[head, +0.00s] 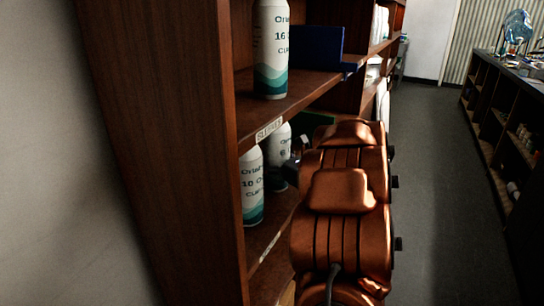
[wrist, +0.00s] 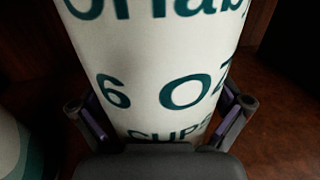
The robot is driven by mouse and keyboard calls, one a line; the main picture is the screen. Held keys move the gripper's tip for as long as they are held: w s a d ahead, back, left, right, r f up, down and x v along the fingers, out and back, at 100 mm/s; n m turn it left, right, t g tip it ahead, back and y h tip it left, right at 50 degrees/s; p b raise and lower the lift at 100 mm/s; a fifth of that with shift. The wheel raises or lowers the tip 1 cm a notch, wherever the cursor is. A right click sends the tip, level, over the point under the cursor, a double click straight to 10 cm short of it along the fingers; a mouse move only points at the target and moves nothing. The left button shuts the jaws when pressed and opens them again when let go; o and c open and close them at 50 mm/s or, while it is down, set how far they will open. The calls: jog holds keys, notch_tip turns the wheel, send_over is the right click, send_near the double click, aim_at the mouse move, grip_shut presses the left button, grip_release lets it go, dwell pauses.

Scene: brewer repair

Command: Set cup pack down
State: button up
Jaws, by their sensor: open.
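A white cup pack with teal lettering, reading 6 OZ CUPS in the wrist view (wrist: 150,60), stands upright on the wooden shelf. In the head view this pack (head: 279,143) is on the middle shelf, partly hidden by my arm and another pack. My gripper (wrist: 160,104) is open, with one finger on each side of the pack's lower part. I cannot tell whether the fingers touch it. In the head view my gripper (head: 298,148) is small and dark beside the pack.
A 10 oz cup pack (head: 251,187) stands in front on the same shelf, close on the left in the wrist view (wrist: 10,150). A 16 oz pack (head: 271,50) and a blue bin (head: 315,47) are on the shelf above. The aisle floor (head: 425,200) is clear.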

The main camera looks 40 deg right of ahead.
jog(key=s+b, duration=0.1)
jog(key=s, duration=1.1)
jog(key=shift+d+b, duration=0.35)
jog(key=shift+d, duration=0.1)
jog(key=shift+s, duration=0.1)
